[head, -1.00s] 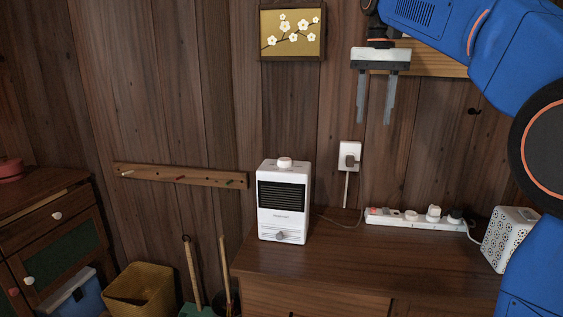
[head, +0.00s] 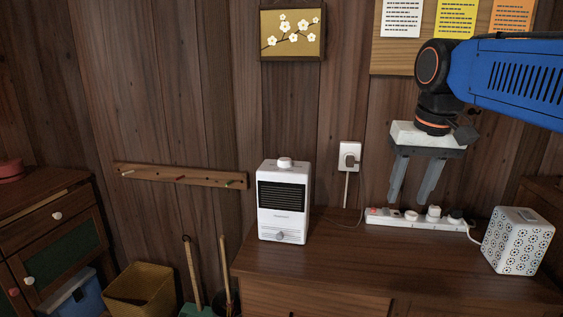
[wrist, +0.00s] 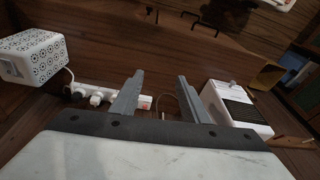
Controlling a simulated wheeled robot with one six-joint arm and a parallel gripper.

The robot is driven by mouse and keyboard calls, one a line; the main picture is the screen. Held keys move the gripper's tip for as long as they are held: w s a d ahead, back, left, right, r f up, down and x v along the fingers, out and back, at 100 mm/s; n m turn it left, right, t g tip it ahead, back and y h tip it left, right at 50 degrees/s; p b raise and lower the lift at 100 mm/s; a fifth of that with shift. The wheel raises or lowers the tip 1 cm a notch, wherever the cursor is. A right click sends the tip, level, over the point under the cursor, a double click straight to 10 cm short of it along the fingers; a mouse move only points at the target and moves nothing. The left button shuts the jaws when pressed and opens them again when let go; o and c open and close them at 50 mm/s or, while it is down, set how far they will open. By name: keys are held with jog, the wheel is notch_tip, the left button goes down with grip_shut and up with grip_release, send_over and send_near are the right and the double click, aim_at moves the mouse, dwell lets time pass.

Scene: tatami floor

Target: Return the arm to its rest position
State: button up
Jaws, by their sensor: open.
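My gripper (head: 411,197) hangs from my blue arm at the right of the head view, with its two grey fingers pointing down. The fingers are apart with nothing between them. In the head view they appear above the back of the wooden cabinet, by the left part of the white power strip (head: 400,217). In the wrist view my gripper (wrist: 157,97) shows open and empty, with the power strip (wrist: 100,96) behind the left finger and partly hidden by it.
A white heater (head: 283,205) stands on the cabinet (head: 350,265), left of my gripper. A patterned white box (head: 517,241) stands at the right end. A plugged wall outlet (head: 349,156) is left of the fingers. A notice board (head: 391,58) hangs behind my arm.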

jog(key=s+d+f+t, duration=0.1)
jog(key=s+f, duration=0.6)
jog(key=f, duration=0.4)
jog(key=s+d+f+n+t, duration=0.1)
jog(key=s+f, duration=0.7)
jog(key=f, duration=0.3)
jog(key=shift+d, duration=0.15)
jog(key=shift+s, duration=0.1)
dwell(0.4)
